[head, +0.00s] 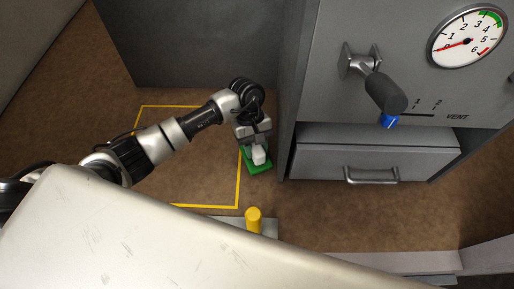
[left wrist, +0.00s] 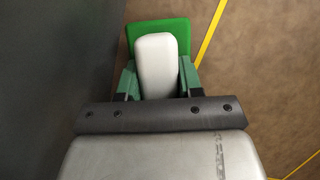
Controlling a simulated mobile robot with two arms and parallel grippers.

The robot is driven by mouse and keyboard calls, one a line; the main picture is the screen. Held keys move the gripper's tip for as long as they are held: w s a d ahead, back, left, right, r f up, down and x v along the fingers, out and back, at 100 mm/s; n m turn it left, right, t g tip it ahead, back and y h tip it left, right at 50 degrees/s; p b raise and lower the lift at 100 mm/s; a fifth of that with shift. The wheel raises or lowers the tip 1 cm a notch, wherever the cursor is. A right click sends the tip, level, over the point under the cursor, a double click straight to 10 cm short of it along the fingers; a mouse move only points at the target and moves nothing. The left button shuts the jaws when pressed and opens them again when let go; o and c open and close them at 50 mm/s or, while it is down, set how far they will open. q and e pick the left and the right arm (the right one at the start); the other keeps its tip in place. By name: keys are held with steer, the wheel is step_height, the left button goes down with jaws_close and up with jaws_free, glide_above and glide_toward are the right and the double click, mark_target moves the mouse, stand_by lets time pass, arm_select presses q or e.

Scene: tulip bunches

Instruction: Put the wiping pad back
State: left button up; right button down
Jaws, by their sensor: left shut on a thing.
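The wiping pad is a green pad (head: 257,167) with a white block-shaped handle on top. My left gripper (head: 257,148) is shut on the white handle, above the brown floor and close to the left side of the grey cabinet. In the left wrist view the white handle (left wrist: 155,62) sits between the two fingers, with the green pad (left wrist: 178,27) beyond it. I cannot tell whether the pad touches the floor. My right gripper is not in view.
The grey cabinet (head: 330,135) bears a gauge (head: 467,38), a lever with a dark grip (head: 385,93) and a drawer (head: 375,162). A yellow outline (head: 205,206) marks the floor. A yellow post (head: 253,218) stands on a grey plate (head: 268,229) in front. A dark wall stands behind.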

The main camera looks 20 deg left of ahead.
arm_select(q)
steer(key=shift+w+d+f, duration=0.1)
steer(key=shift+d+f, duration=0.1)
steer(key=shift+f, duration=0.45)
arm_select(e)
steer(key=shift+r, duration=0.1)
arm_select(q)
steer(key=shift+f, duration=0.1)
steer(key=o, duration=1)
steer(key=shift+c, duration=0.2)
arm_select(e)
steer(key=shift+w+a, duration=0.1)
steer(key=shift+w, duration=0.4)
